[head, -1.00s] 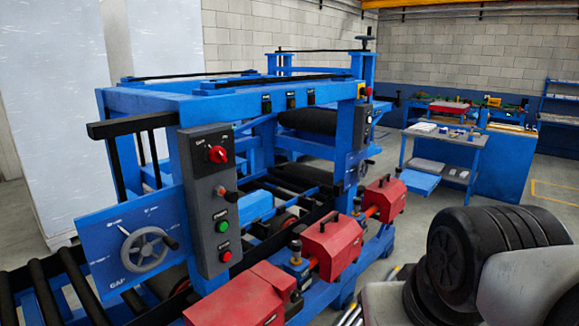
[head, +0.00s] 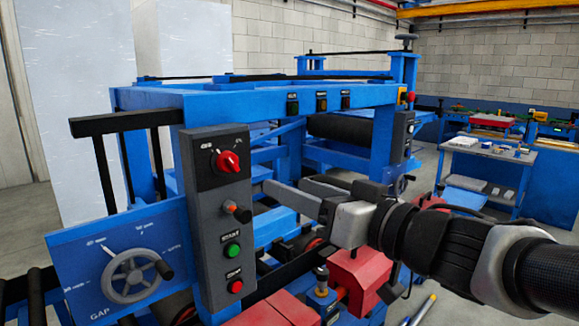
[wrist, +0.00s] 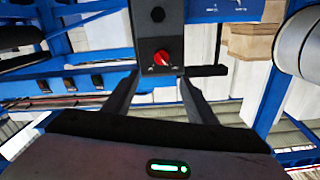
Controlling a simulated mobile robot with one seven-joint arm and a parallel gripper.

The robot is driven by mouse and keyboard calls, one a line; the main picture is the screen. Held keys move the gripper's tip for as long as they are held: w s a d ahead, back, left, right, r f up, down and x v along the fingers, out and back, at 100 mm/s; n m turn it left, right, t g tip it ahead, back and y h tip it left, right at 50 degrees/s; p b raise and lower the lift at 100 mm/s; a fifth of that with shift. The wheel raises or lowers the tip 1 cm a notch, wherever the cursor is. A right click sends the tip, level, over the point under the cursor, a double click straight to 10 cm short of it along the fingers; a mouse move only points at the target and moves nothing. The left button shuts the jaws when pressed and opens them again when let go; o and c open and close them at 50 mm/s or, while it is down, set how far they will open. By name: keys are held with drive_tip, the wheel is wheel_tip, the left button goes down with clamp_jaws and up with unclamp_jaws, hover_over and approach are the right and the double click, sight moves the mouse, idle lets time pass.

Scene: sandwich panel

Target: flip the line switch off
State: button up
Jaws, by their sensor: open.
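A grey control box (head: 218,265) stands on the left post of the blue machine. Its black upper plate carries a red rotary switch (head: 228,161) with small markings above it. Its pointer direction is hard to read. Below it are a stubby lever with an orange-red collar (head: 238,211), a green button (head: 232,250) and a red button (head: 235,286). My gripper (head: 283,185) is open and empty, right of the box, fingers pointing toward it. In the wrist view, the red switch (wrist: 163,58) appears between and beyond the open fingertips (wrist: 160,77), with no visible contact.
A blue panel marked GAP with a grey handwheel (head: 135,278) is left of the box. Red housings (head: 358,278) and rollers lie below my arm. A blue crossbeam (head: 260,103) with small switches runs above. A workbench (head: 487,165) stands at the back right.

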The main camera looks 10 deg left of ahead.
sight(234, 164)
drive_tip(key=b+x, duration=0.1)
drive_tip(key=x, duration=1.6)
drive_tip(key=shift+s+a, duration=0.1)
drive_tip(key=shift+a, duration=0.1)
